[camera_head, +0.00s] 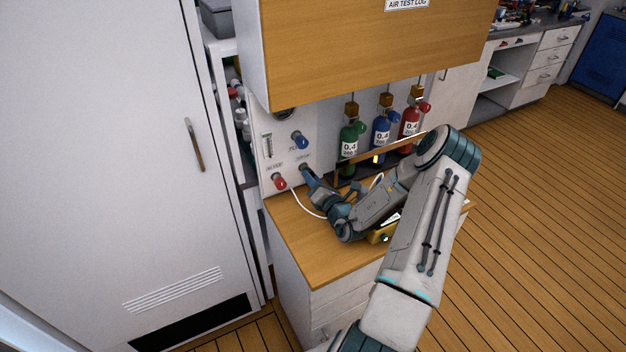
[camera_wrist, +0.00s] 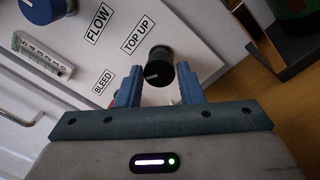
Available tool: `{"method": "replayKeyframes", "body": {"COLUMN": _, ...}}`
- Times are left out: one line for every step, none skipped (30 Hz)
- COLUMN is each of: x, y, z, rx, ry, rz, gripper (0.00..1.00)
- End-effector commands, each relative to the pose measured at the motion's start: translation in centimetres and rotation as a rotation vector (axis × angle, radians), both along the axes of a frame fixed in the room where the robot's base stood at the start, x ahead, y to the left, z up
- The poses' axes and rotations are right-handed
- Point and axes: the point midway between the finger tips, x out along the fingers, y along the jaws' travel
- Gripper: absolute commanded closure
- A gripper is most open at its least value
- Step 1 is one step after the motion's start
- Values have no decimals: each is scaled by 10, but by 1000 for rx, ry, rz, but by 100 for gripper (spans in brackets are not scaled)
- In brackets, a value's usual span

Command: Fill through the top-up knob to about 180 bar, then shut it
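The black top-up knob (camera_wrist: 159,67) sticks out of the white panel (camera_wrist: 200,25) beside its TOP UP label (camera_wrist: 137,33). My gripper (camera_wrist: 161,76) is open, with its two blue fingers apart on either side of the knob's near end. Gaps show between fingers and knob, so I cannot see any contact. In the head view my gripper (camera_head: 308,174) is at the panel's lower right and mostly covers this knob. The round gauge (camera_head: 285,113) is largely hidden under the wooden cabinet's edge, and its reading cannot be made out.
The blue flow knob (camera_head: 300,141) and red bleed knob (camera_head: 280,182) are close by on the panel. Green (camera_head: 348,146), blue (camera_head: 381,135) and red (camera_head: 409,122) cylinders stand right in a rack. A white hose (camera_head: 302,208) crosses the wooden counter (camera_head: 310,260).

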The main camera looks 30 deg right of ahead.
Motion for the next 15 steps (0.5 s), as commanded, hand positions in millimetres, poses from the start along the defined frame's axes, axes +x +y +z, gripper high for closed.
{"method": "replayKeyframes", "body": {"x": 0, "y": 0, "z": -1, "rx": 0, "ry": 1, "rz": -1, "gripper": 51}}
{"method": "replayKeyframes", "body": {"x": 0, "y": 0, "z": -1, "rx": 0, "ry": 1, "rz": -1, "gripper": 49}}
{"method": "replayKeyframes", "body": {"x": 0, "y": 0, "z": -1, "rx": 0, "ry": 1, "rz": -1, "gripper": 49}}
{"method": "replayKeyframes", "body": {"x": 0, "y": 0, "z": 0, "rx": 0, "ry": 1, "rz": 1, "gripper": 49}}
{"method": "replayKeyframes", "body": {"x": 0, "y": 0, "z": 0, "rx": 0, "ry": 1, "rz": 1, "gripper": 49}}
{"method": "replayKeyframes", "body": {"x": 0, "y": 0, "z": 0, "rx": 0, "ry": 1, "rz": 1, "gripper": 49}}
{"method": "replayKeyframes", "body": {"x": 0, "y": 1, "z": 0, "rx": 0, "ry": 0, "rz": 1, "gripper": 49}}
{"method": "replayKeyframes", "body": {"x": 0, "y": 1, "z": 0, "rx": 0, "ry": 0, "rz": 1, "gripper": 49}}
{"method": "replayKeyframes", "body": {"x": 0, "y": 1, "z": 0, "rx": 0, "ry": 0, "rz": 1, "gripper": 49}}
{"method": "replayKeyframes", "body": {"x": 0, "y": 1, "z": 0, "rx": 0, "ry": 0, "rz": 1, "gripper": 49}}
{"method": "replayKeyframes", "body": {"x": -1, "y": 1, "z": 0, "rx": 0, "ry": 0, "rz": 1, "gripper": 49}}
{"method": "replayKeyframes", "body": {"x": -4, "y": 0, "z": -1, "rx": -1, "ry": 0, "rz": 1, "gripper": 49}}
{"method": "replayKeyframes", "body": {"x": -6, "y": 0, "z": -1, "rx": -1, "ry": 1, "rz": 1, "gripper": 49}}
{"method": "replayKeyframes", "body": {"x": -9, "y": 0, "z": -1, "rx": -1, "ry": 1, "rz": 1, "gripper": 49}}
{"method": "replayKeyframes", "body": {"x": -15, "y": -1, "z": -2, "rx": 0, "ry": 1, "rz": -1, "gripper": 49}}
